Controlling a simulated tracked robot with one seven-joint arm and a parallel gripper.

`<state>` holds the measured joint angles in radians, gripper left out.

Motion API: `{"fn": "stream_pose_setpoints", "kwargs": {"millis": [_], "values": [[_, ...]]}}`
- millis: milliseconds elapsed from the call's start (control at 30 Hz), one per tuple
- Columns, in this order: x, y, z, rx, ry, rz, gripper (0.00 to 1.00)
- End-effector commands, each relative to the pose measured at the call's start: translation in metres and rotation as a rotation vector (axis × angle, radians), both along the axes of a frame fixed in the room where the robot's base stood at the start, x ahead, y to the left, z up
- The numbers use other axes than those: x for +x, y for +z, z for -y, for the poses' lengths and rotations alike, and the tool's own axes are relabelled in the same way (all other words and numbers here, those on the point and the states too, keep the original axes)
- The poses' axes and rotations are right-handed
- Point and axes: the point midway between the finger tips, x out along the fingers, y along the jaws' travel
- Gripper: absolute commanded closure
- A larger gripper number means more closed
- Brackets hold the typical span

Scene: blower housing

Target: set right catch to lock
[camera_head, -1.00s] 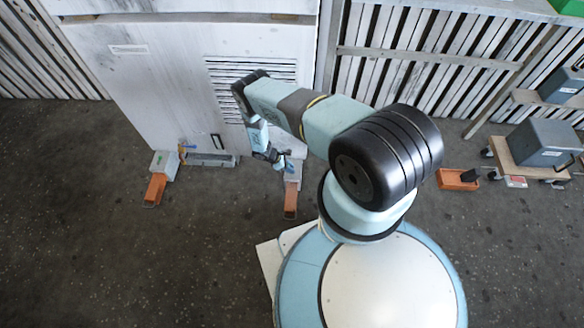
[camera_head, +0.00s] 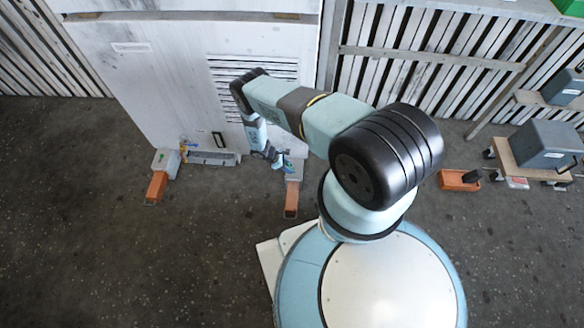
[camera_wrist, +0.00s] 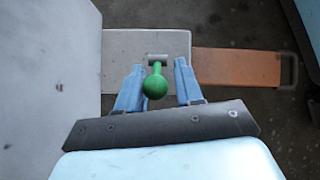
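The right catch is a grey block (camera_head: 295,172) with an orange bar (camera_head: 291,200) at the foot of the white housing (camera_head: 150,85). In the wrist view its grey plate (camera_wrist: 118,48) and orange bar (camera_wrist: 235,68) run sideways. A green ball-ended lever (camera_wrist: 155,85) stands on the plate from a small pale pivot. My gripper (camera_wrist: 158,78) is open, with one blue finger on each side of the green lever and visible gaps. In the head view my gripper (camera_head: 281,163) is small beside the right catch, and the lever cannot be made out there.
The left catch, a grey block (camera_head: 165,162) with an orange bar (camera_head: 156,187), is at the housing's other lower corner. A grey bar with a dark handle (camera_head: 218,140) lies between. An orange bin (camera_head: 458,180) and a wheeled cart (camera_head: 505,160) stand right. Floor in front is clear.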

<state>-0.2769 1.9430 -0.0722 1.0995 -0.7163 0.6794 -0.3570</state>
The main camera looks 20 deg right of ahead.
Motion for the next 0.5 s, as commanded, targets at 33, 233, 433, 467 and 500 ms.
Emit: {"fn": "stream_pose_setpoints", "kwargs": {"millis": [33, 233, 433, 467, 500], "values": [[0.003, 0.005, -0.004, 0.001, 0.001, 0.002, 0.64], [0.011, 0.032, -0.023, 0.001, 0.002, 0.002, 0.64], [0.018, 0.063, -0.046, 0.001, 0.002, 0.001, 0.64], [0.02, 0.068, -0.05, 0.001, 0.002, 0.003, 0.64], [0.021, 0.073, -0.054, 0.001, 0.002, 0.001, 0.64]]}}
